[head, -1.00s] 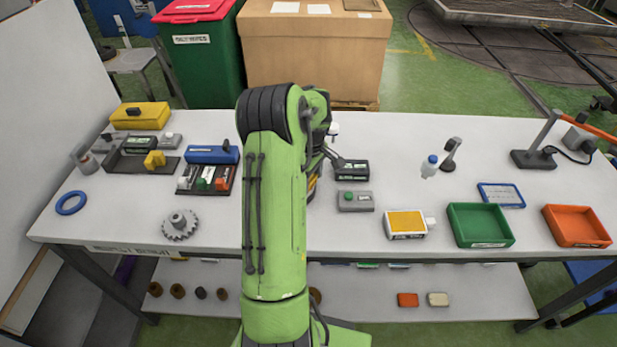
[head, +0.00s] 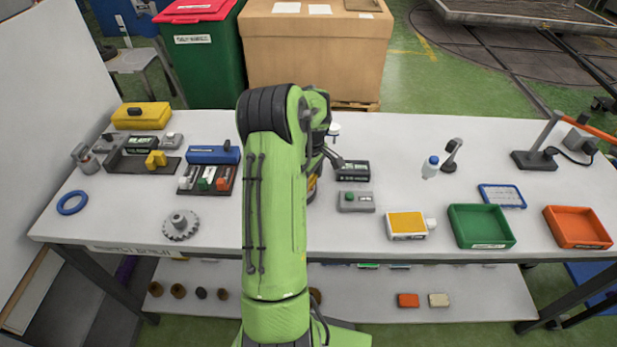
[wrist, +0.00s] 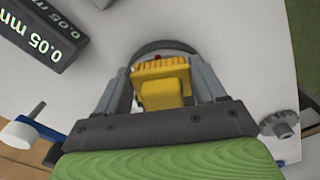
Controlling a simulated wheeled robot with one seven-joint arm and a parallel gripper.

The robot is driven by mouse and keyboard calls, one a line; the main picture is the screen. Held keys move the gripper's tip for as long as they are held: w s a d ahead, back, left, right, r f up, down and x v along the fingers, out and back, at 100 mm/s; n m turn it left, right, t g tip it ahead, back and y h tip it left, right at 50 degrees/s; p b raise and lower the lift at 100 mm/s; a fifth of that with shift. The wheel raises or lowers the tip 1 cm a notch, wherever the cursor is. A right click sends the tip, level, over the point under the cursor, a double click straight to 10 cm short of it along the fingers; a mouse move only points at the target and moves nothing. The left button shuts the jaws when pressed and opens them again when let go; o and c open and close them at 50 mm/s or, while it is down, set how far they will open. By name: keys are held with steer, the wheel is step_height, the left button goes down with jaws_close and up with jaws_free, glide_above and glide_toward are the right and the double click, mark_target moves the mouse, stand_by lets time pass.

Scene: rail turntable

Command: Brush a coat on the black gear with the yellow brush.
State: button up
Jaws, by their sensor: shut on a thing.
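My gripper (wrist: 162,85) is shut on a yellow block-like piece, which I take to be the yellow brush (wrist: 165,85). Its bristles cannot be made out. A dark curved rim (wrist: 165,45) shows just beyond the brush in the wrist view; I cannot tell whether it is the black gear or whether the brush touches it. A grey toothed gear with a raised hub (head: 180,225) lies on the bench left of my arm. A gear also shows at the right of the wrist view (wrist: 280,123).
A black labelled box (head: 352,170) and a grey box with a green button (head: 356,201) stand right of my arm. Green (head: 481,226) and orange (head: 577,227) trays are farther right. A blue ring (head: 72,203) lies at the left. Bench around the grey gear is clear.

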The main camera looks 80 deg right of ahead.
steer(key=shift+s, duration=0.2)
steer(key=shift+w, duration=0.2)
steer(key=shift+w+d, duration=0.1)
steer(key=shift+w, duration=0.2)
steer(key=shift+s, duration=0.2)
steer(key=shift+s, duration=0.3)
stand_by(0.3)
step_height(320, 180, up, 7)
steer(key=p, duration=0.5)
steer(key=shift+r, duration=0.1)
